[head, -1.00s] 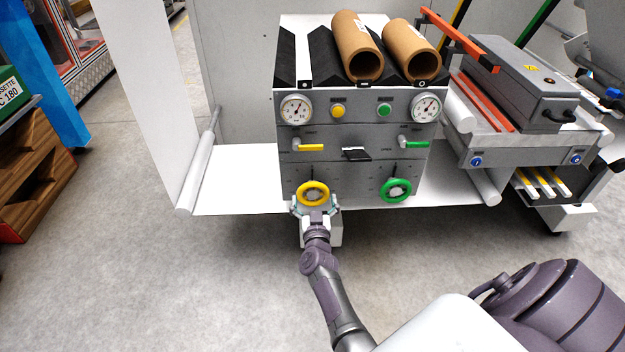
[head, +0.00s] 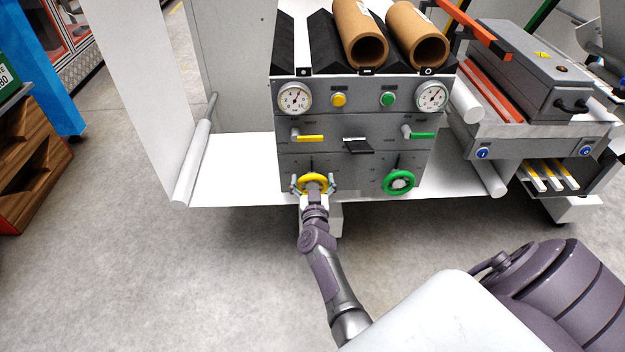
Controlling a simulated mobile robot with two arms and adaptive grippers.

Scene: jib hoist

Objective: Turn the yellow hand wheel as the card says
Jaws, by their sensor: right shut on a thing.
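The yellow hand wheel (head: 314,177) is at the lower left of the grey control panel (head: 352,160). My right gripper (head: 313,186) is at the wheel from the front, its fingers at the left and right of the rim, shut on it. The gripper covers the wheel's hub and lower part. A small black card or flap (head: 358,145) sits at the panel's middle; no writing on it can be read. My left gripper is not in view.
A green hand wheel (head: 399,181) is to the right on the same panel. Above are a yellow lever (head: 308,137), a green lever (head: 420,134), two buttons and two gauges. Cardboard tubes (head: 360,35) lie on top. Grey floor in front is clear.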

